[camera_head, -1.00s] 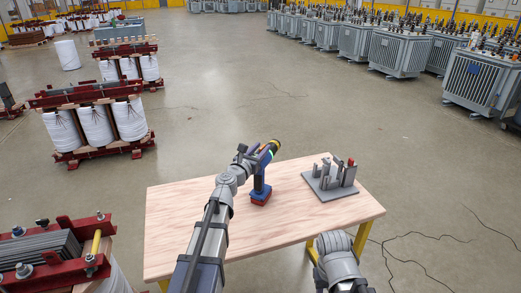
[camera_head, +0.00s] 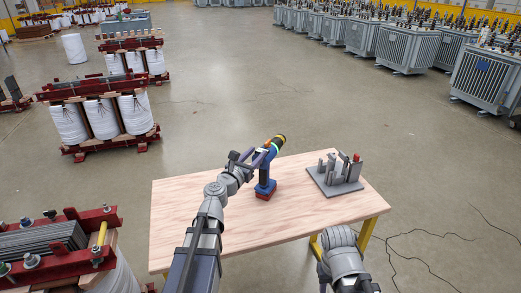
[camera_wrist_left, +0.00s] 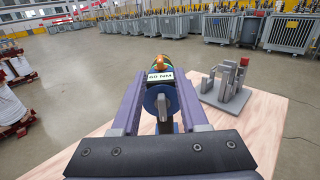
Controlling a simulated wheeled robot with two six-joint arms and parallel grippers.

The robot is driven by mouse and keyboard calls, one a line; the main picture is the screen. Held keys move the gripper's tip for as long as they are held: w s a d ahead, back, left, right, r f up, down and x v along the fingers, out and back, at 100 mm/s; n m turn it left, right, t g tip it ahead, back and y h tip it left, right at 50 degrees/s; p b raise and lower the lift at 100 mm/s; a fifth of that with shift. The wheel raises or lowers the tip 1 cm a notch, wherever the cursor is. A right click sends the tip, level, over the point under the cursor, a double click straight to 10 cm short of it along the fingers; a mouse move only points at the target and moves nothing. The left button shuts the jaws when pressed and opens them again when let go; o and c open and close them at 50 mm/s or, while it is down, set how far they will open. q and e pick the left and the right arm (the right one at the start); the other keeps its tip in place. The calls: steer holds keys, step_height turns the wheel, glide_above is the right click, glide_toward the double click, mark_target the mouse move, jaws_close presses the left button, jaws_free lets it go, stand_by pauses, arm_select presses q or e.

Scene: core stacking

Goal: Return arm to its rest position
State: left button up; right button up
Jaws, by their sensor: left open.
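My left gripper (camera_head: 255,157) is open over the wooden table, at the upper part of a blue cordless power tool (camera_head: 266,178). The tool stands upright on its red-brown base and has a dark and yellow top end with a green ring. In the left wrist view the open purple fingers (camera_wrist_left: 158,76) lie either side of the tool (camera_wrist_left: 160,97), whose rear carries a "60 NM" label. I cannot tell whether the fingers touch it. My right arm shows at the lower right of the head view, but its gripper is not visible.
The wooden table (camera_head: 210,238) has bare room left and in front of the tool. A grey holder (camera_head: 334,188) with upright posts stands at its right end. Red-framed coil cores (camera_head: 100,118) stand on the left, grey transformers (camera_head: 484,78) at the back right.

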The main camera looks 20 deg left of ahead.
arm_select(q)
steer(key=shift+d, duration=0.1)
stand_by(0.3)
steer(key=s+d+f+m+g+h+p, duration=0.25)
steer(key=s+d+m+g, duration=0.25)
steer(key=d+m, duration=0.6)
steer(key=s+d+f+m+g+h+p, duration=0.2)
steer(key=s+d+f+m+g+p, duration=0.3)
steer(key=d+m, duration=0.6)
steer(key=s+a+f+m+g+y+p, duration=0.1)
steer(key=s+a+m+g+y+p, duration=0.1)
steer(key=s+m+g+y, duration=0.2)
steer(key=s+a+f+m+g+y+p, duration=0.1)
steer(key=s+m+g+y, duration=0.3)
steer(key=s+m, duration=0.7)
steer(key=shift+s+a+f+m+y+p, duration=0.3)
steer(key=shift+s+a+f+y+p, duration=0.25)
steer(key=shift+s, duration=0.65)
steer(key=shift+d+r, duration=0.1)
steer(key=shift+r, duration=0.05)
